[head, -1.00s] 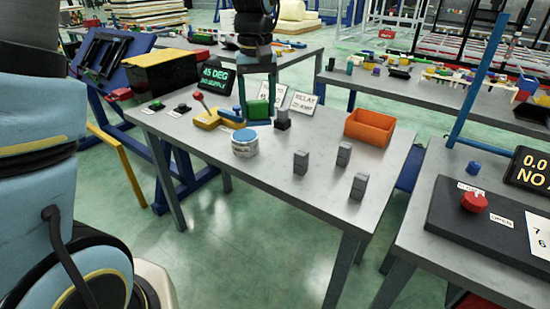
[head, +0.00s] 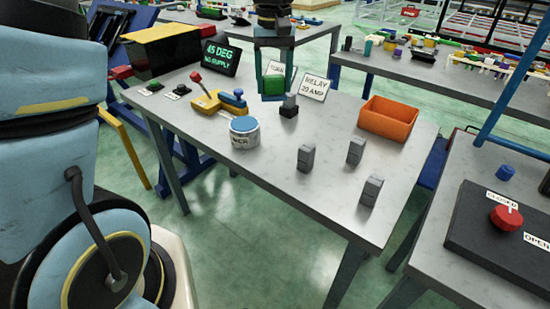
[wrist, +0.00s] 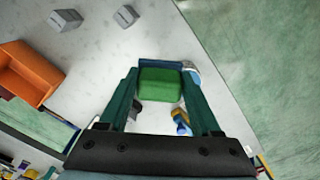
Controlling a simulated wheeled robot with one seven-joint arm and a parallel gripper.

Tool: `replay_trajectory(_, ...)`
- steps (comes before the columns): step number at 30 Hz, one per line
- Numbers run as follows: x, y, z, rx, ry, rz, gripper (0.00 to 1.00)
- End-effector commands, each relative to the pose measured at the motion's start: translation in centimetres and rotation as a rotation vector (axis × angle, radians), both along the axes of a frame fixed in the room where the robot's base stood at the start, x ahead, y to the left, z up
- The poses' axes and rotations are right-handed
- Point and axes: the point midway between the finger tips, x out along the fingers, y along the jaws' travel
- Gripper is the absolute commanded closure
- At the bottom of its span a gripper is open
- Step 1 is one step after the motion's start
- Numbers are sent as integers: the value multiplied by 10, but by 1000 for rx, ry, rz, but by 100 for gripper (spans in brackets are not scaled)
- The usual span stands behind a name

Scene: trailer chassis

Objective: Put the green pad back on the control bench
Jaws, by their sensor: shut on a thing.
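The green pad (head: 273,85) is a small green block. My gripper (head: 272,92) is shut on it, with a finger on each side, above the back part of the grey bench (head: 225,163). The green pad also shows between the fingers in the wrist view (wrist: 160,84). The pad's underside is hidden, and I cannot tell how high it is above the bench. A dark screen (head: 221,57) reading "45 DEG NO SUPPLY" stands on the bench to the left of my gripper.
A grey block on a black base (head: 289,106) and a "RELAY 20 AMP" sign (head: 314,87) stand close right of the pad. A blue-lidded can (head: 244,133), a yellow device (head: 207,104), several grey blocks and an orange bin (head: 388,120) share the bench. Its front middle is clear.

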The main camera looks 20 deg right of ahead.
Motion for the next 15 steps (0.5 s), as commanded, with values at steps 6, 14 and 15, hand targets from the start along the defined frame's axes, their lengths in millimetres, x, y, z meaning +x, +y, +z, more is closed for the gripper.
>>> replay_trajectory(6,0,0,-29,0,0,0,100)
replay_trajectory(14,0,0,-65,0,0,0,100)
replay_trajectory(15,0,0,-73,0,0,0,100)
